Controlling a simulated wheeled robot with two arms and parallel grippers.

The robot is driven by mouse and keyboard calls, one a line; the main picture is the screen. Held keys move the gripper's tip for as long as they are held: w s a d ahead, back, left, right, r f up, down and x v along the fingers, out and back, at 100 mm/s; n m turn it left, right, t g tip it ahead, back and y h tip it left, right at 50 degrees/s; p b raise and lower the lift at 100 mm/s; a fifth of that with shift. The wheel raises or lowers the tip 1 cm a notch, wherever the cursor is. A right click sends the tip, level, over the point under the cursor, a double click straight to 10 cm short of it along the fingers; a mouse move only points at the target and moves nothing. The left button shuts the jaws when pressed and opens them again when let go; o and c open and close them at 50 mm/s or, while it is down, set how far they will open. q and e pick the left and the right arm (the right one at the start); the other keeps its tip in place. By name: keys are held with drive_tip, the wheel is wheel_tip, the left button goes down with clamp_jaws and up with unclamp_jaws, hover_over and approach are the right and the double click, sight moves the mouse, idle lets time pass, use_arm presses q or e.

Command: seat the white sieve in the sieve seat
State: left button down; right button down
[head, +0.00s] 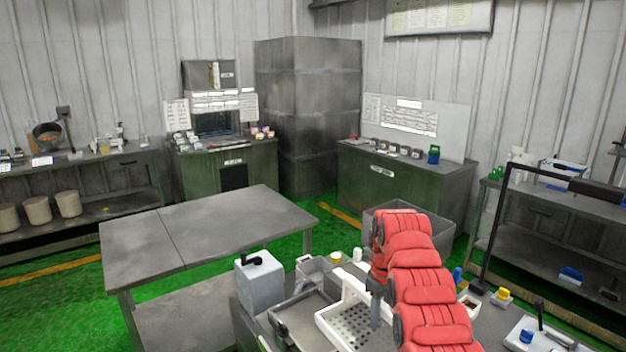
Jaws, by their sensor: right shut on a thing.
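The white sieve (328,324), a shallow tray with a perforated grey floor, is at the bottom middle of the head view, over the near bench. My right gripper (375,305), on the red arm, is at its right side and is shut on it. The arm hides the sieve's right part. I cannot tell whether the sieve touches what is under it. A grey open tray (290,314) lies just left of it; I cannot tell whether this is the sieve seat. My left gripper is not in view.
A grey jug-like container (260,283) with a black top stands left on the near bench. A grey bin (312,270) and small yellow-topped and white pots stand behind the sieve. A black lamp stand (490,240) rises at right. A bare grey table (210,235) stands further left.

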sight(388, 323)
drive_tip(key=shift+r, duration=0.1)
drive_tip(key=shift+s+d+m+b, duration=0.2)
drive_tip(key=shift+d+m+b, duration=0.1)
drive_tip(key=shift+m+b, duration=0.25)
drive_tip(key=shift+s+d+f+m+b, duration=0.2)
drive_tip(key=shift+s+m+b, duration=0.15)
drive_tip(key=shift+m, duration=0.3)
drive_tip(key=shift+s+d+f+m+b, duration=0.1)
drive_tip(key=shift+s+f+m+b, duration=0.2)
drive_tip(key=shift+m, duration=0.3)
drive_tip(key=shift+s+f+m+b, duration=0.25)
drive_tip(key=shift+s+m, duration=0.25)
drive_tip(key=shift+m, duration=0.2)
drive_tip(key=shift+s+f+m+b, duration=0.1)
drive_tip(key=shift+s+m+b, duration=0.15)
drive_tip(key=shift+s+m, duration=0.35)
drive_tip(key=shift+w, duration=0.15)
